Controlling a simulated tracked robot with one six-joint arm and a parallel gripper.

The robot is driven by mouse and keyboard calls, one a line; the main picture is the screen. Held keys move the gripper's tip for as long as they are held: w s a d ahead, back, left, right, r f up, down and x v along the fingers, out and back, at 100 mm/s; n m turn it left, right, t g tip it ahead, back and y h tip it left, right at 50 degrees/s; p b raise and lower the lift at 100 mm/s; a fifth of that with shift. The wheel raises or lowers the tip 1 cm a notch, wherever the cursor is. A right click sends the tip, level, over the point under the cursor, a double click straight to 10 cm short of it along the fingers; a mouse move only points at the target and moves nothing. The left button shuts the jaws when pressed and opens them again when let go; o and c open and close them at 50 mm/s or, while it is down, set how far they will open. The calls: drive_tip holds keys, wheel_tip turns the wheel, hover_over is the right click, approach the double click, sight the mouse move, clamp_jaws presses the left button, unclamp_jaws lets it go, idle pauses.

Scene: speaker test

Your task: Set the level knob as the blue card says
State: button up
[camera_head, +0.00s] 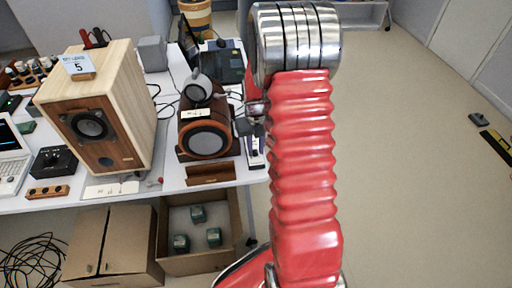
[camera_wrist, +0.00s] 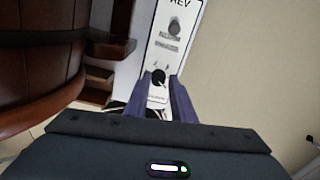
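A pale blue card (camera_head: 77,66) stands on top of the light wooden speaker in the head view; it shows a large 5 under a small line of text I cannot read surely. A narrow white panel (camera_wrist: 187,38) shows in the wrist view with "REV" at its top and a grey switch (camera_wrist: 174,26). Below is a small black round knob (camera_wrist: 158,77); its label is too small to read. My gripper (camera_wrist: 159,77) has its two purple fingers apart, one on either side of this knob. I cannot tell whether they touch it. The panel is partly visible in the head view (camera_head: 255,150).
The wooden speaker (camera_head: 140,85) and a dark round-bodied speaker (camera_head: 206,140) stand on the white table. A black box with a knob (camera_head: 53,160) is at left. Dark wood (camera_wrist: 30,65) is close left of my gripper.

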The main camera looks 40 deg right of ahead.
sight(255, 151)
drive_tip(key=o, duration=0.3)
drive_tip(key=shift+w, duration=0.15)
drive_tip(key=shift+r, duration=0.1)
drive_tip(key=shift+w+r, duration=0.1)
drive_tip(key=shift+r, duration=0.65)
wheel_tip(255, 151, up, 12)
drive_tip(key=shift+n, duration=0.3)
